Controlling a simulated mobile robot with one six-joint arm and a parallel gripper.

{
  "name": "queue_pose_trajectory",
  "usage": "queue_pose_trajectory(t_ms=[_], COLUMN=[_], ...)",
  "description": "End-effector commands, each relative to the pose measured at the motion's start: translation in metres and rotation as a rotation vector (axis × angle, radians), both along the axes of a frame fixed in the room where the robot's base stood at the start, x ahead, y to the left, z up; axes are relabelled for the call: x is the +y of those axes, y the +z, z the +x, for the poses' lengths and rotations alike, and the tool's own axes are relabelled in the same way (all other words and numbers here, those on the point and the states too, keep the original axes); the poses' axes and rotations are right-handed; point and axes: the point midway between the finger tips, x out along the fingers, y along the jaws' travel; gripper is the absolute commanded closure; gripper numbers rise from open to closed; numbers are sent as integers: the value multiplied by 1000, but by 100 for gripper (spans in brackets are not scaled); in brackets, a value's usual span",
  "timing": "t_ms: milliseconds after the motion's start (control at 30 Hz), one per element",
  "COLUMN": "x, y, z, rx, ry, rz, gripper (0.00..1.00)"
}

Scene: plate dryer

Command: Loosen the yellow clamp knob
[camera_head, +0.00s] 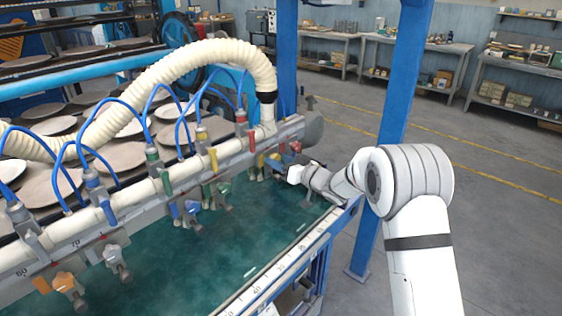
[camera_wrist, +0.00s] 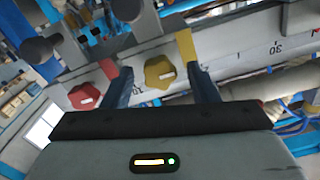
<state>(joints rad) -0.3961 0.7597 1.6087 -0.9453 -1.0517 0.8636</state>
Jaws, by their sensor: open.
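The yellow clamp knob (camera_wrist: 159,72) is a lobed knob with a pale mark on its face. In the wrist view it sits between the two fingers of my gripper (camera_wrist: 161,86), which are apart on either side of it. The fingers show gaps to the knob, so it is not gripped. A yellow strip of the clamp runs up beside it on the grey rail. In the head view my gripper (camera_head: 274,163) is small at the far end of the rail, by a yellow clamp part (camera_head: 261,160); the knob's face is not clear there.
A red knob (camera_wrist: 84,97) sits just outside the left finger in the wrist view. Grey clamp parts and a scaled rail (camera_wrist: 258,54) are close by. In the head view several coloured clamps and blue hoses line the rail above a green bed (camera_head: 185,255). A blue post (camera_head: 392,110) stands right.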

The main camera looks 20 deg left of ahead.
Motion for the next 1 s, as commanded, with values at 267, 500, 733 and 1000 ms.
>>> queue_pose_trajectory(t_ms=[267, 500, 733, 1000], x=[0, 0, 1, 3], y=[0, 0, -1, -3], z=[0, -1, -2, -2], rx=[0, 0, -5, -90], ry=[0, 1, 3, 3], rz=[0, 0, -2, -34], gripper=[65, 85, 91, 91])
